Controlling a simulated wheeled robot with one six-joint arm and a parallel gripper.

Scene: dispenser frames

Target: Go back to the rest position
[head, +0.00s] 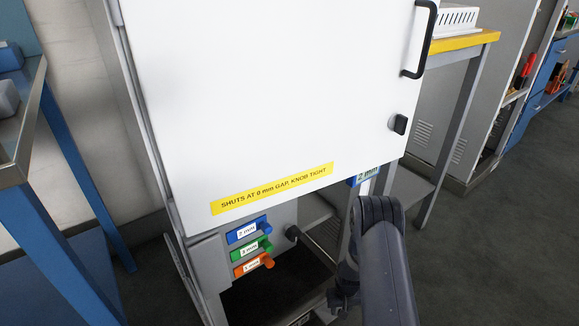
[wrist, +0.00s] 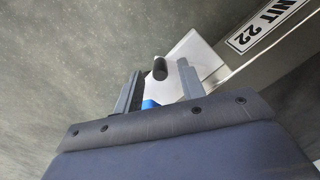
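My gripper (wrist: 158,78) shows in the wrist view with its two grey fingers apart. A small blue piece (wrist: 150,104) shows low between the fingers, partly hidden by my gripper body; I cannot tell whether it touches them. A dark rounded knob (wrist: 160,68) appears beyond the fingertips, in front of a pale panel. In the head view my dark arm (head: 388,265) reaches up at the lower right of the white door (head: 270,90). A blue tag reading 2 mm (head: 366,176) shows at the door's lower edge, just above my arm. The fingertips are not clear there.
The door has a black handle (head: 421,40), a black knob (head: 399,124) and a yellow label (head: 272,189). Blue, green and orange (head: 253,264) labelled pieces sit below it. A blue-legged table (head: 70,170) stands left. Dark floor (head: 510,230) is open at right.

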